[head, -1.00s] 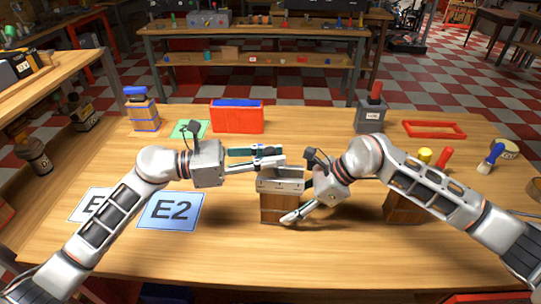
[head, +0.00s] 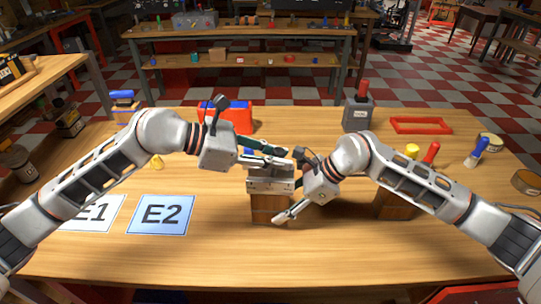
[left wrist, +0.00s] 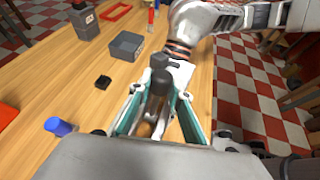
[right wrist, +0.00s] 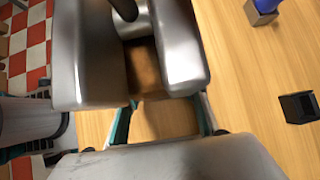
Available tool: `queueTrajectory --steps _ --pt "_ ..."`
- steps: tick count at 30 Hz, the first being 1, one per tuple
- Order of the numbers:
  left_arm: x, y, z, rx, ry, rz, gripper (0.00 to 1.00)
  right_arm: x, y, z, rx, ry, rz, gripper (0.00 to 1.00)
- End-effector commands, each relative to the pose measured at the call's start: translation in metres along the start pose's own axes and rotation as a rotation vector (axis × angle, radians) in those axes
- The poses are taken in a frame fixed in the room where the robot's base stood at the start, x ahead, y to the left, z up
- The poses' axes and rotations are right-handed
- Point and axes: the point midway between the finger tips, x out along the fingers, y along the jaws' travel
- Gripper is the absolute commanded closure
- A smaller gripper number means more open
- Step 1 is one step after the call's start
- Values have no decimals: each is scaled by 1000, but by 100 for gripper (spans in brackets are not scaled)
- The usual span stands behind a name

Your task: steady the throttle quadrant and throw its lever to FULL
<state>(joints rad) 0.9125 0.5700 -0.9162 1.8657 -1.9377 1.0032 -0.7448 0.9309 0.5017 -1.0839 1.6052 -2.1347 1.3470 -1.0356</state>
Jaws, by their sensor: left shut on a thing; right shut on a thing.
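The throttle quadrant (head: 268,207) stands on the table in the middle of the head view, a wooden block topped by silver metal cheeks. My right gripper (head: 287,208) is shut on its wooden base from the right; the right wrist view shows the brown wood (right wrist: 160,118) between the teal-edged fingers. My left gripper (head: 268,156) is above the quadrant, shut on the lever. The lever's dark knob (left wrist: 160,82) shows between the left fingers in the left wrist view. The lever's shaft also shows between the cheeks in the right wrist view (right wrist: 124,8). Any scale marking is hidden.
A wooden block with yellow and red knobs (head: 394,204) stands to the right, partly behind my right arm. Cards E1 (head: 92,212) and E2 (head: 161,214) lie left. A grey red-handled box (head: 358,112) and red frame (head: 421,126) stand behind. The front table area is clear.

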Motion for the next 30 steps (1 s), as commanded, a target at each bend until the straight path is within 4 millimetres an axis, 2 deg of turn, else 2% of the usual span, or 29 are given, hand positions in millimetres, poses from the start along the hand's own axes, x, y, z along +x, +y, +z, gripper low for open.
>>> queueTrajectory --steps 7,20,21,23,30 --pt "6 -3 2 16 67 3 100 0 0 0 -1 0 0 77" --pt "6 -2 1 18 78 6 100 1 0 0 0 0 1 77" --pt "6 -2 1 18 78 6 76 1 0 0 1 0 1 77" --pt "6 -2 1 18 78 7 63 1 0 0 1 0 1 77" --pt "6 -2 1 18 78 7 63 1 1 0 0 0 1 77"
